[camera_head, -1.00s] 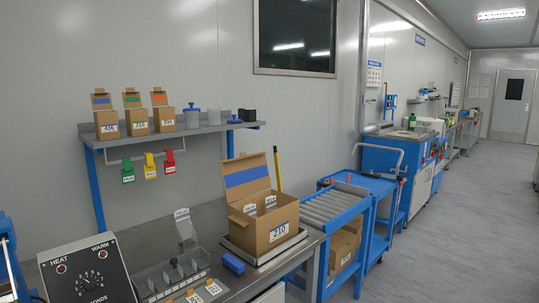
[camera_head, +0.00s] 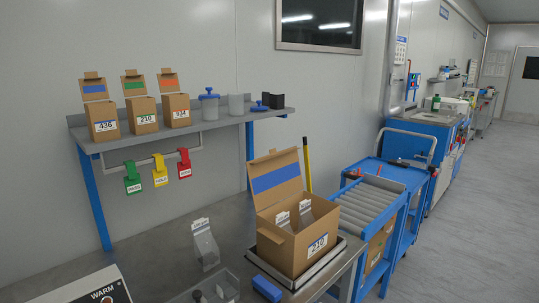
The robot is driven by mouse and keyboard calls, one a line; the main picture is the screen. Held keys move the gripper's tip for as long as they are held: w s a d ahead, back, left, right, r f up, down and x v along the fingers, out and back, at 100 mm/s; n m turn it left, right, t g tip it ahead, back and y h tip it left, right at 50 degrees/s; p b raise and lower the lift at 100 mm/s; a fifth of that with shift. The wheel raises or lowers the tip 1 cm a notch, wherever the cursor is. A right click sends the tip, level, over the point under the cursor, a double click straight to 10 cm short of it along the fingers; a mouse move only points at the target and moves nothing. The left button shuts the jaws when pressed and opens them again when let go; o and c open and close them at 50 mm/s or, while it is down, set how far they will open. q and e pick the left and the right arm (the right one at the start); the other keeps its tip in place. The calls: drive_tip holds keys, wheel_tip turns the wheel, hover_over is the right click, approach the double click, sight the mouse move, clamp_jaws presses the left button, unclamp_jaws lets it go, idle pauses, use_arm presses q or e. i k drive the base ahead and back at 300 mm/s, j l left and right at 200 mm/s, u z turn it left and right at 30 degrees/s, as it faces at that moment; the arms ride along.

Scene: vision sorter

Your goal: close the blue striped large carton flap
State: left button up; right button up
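The large carton (camera_head: 284,246) with the blue stripe (camera_head: 276,178) stands on a flat metal plate (camera_head: 337,252) at the right end of the steel bench. Its striped flap (camera_head: 275,193) stands up, tilted back, so the carton is open. Neither of my grippers is in view.
A shelf (camera_head: 228,117) holds small cartons with blue, green (camera_head: 134,85) and orange stripes, plus jars. Green, yellow and red tags hang below. A blue block (camera_head: 267,288) lies in front of the carton; a clear pouch (camera_head: 205,243) stands left. A roller cart (camera_head: 369,208) is at right.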

sight(275, 177)
drive_tip(key=i+l+u, duration=0.3)
drive_tip(key=i+l, duration=0.15)
drive_tip(key=l, duration=0.3)
drive_tip(key=i+l+u, duration=0.2)
drive_tip(key=l, duration=0.25)
